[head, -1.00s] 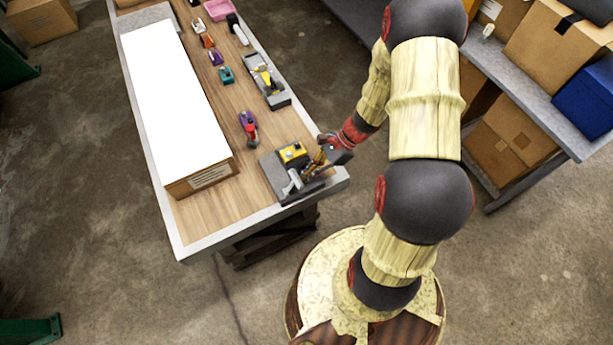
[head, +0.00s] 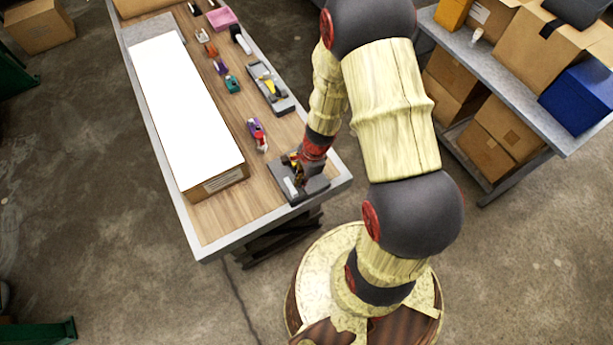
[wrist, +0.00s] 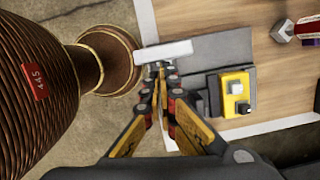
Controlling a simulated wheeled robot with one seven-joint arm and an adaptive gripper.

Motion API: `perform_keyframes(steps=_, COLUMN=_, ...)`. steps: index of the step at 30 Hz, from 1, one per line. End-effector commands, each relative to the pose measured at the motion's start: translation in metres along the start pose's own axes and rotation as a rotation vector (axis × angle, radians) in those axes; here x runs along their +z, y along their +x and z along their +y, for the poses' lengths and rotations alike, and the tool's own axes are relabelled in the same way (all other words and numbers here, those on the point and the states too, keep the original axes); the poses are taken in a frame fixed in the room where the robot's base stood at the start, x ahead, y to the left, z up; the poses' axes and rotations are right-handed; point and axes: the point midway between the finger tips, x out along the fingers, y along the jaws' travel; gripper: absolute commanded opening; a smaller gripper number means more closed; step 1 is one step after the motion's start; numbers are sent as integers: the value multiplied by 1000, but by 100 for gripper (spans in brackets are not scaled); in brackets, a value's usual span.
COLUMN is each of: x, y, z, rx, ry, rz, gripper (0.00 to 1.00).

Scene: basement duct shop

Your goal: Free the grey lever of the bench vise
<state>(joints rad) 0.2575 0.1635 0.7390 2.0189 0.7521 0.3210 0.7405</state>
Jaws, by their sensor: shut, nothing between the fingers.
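The bench vise fixture is a dark grey plate (wrist: 205,50) at the table's near corner; its base also shows in the head view (head: 316,187). A yellow block (wrist: 238,92) with a grey knob and a black knob sits on it. The light grey lever (wrist: 164,52) is a pale bar beyond my fingertips in the wrist view; a pale part shows in the head view (head: 290,187). My gripper (wrist: 158,68) is shut and empty, its tips just short of the bar. I cannot tell whether they touch it.
A long box with a white top (head: 185,110) lies along the table's left side. A red and purple tool (head: 258,135) and a grey device with yellow parts (head: 268,85) lie farther back. A shelf with boxes (head: 505,85) stands at right. Bare wood (head: 240,205) shows left of the fixture.

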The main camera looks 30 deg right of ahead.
Motion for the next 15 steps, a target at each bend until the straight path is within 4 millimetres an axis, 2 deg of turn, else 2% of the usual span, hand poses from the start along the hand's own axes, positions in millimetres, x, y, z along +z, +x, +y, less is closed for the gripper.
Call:
perform_keyframes(steps=6, x=19, y=2, z=3, rx=0, ry=-2, rz=-1, gripper=0)
perform_keyframes(steps=15, x=37, y=6, z=6, rx=1, ry=-1, rz=-2, gripper=0)
